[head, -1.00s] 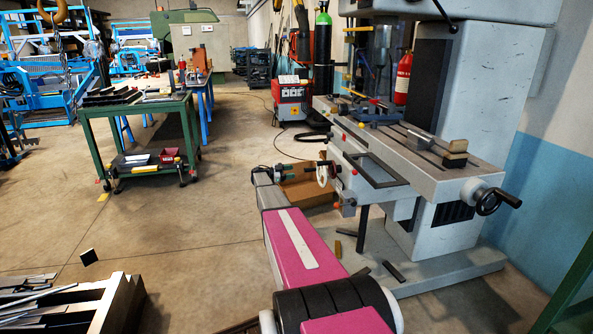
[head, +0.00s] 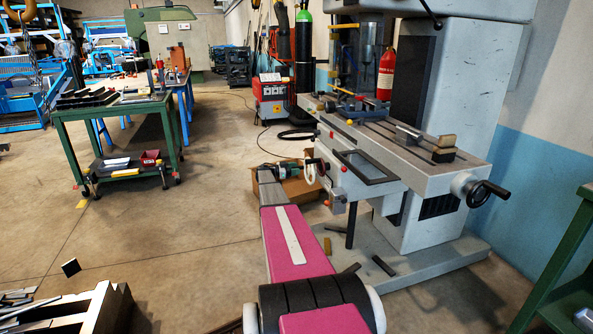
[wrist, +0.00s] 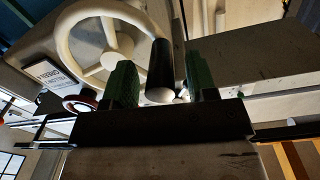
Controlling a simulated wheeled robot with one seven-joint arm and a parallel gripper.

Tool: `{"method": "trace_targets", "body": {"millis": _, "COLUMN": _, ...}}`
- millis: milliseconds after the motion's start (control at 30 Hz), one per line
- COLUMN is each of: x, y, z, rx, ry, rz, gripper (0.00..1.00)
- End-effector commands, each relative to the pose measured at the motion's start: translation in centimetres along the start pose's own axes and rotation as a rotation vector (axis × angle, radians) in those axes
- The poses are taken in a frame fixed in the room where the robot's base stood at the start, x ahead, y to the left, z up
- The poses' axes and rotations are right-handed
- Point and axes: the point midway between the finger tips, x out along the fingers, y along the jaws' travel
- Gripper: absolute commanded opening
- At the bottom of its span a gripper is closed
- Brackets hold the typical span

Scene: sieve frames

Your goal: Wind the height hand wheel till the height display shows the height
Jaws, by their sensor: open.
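The cream spoked hand wheel (wrist: 105,40) fills the upper left of the wrist view, with a black handle (wrist: 160,70) sticking out toward the camera. My gripper (wrist: 160,85) has its two green-padded fingers apart, one on each side of the handle, with a gap showing on both sides. In the head view, my gripper (head: 284,168) is at the front left of the grey milling machine (head: 345,165), beside the pale wheel (head: 309,172), which is small there. A white label plate (wrist: 49,74) with dark print is left of the wheel, unreadable. I cannot make out a height reading.
Another hand wheel (head: 472,188) with a black handle is at the right end of the machine table. A cardboard box (head: 297,190) is behind my gripper. Loose dark bars (head: 383,265) lie by the machine base. A green trolley (head: 115,125) stands left, with open floor between.

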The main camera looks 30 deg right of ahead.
Motion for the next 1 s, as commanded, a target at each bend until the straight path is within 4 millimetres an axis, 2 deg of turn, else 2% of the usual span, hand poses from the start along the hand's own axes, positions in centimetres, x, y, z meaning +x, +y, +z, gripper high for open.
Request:
{"method": "trace_targets", "body": {"millis": 167, "x": 1.0, "y": 0.0, "z": 0.0, "rx": 0.000, "ry": 0.000, "rz": -0.001, "gripper": 0.52}}
{"method": "trace_targets", "body": {"millis": 433, "x": 1.2, "y": 0.0, "z": 0.0, "rx": 0.000, "ry": 0.000, "rz": -0.001, "gripper": 0.52}}
{"method": "trace_targets", "body": {"millis": 467, "x": 1.2, "y": 0.0, "z": 0.0, "rx": 0.000, "ry": 0.000, "rz": -0.001, "gripper": 0.49}}
{"method": "trace_targets", "body": {"millis": 600, "x": 1.1, "y": 0.0, "z": 0.0, "rx": 0.000, "ry": 0.000, "rz": -0.001, "gripper": 0.03}}
{"method": "trace_targets", "body": {"millis": 633, "x": 1.1, "y": 0.0, "z": 0.0, "rx": 0.000, "ry": 0.000, "rz": -0.001, "gripper": 0.00}}
{"method": "trace_targets", "body": {"millis": 833, "x": 1.1, "y": -0.1, "z": -0.2, "rx": 0.028, "ry": -0.001, "rz": 0.000, "gripper": 0.00}}
{"method": "trace_targets", "body": {"millis": 1000, "x": 1.1, "y": -0.2, "z": -1.3, "rx": 0.176, "ry": -0.006, "rz": 0.001, "gripper": 0.00}}
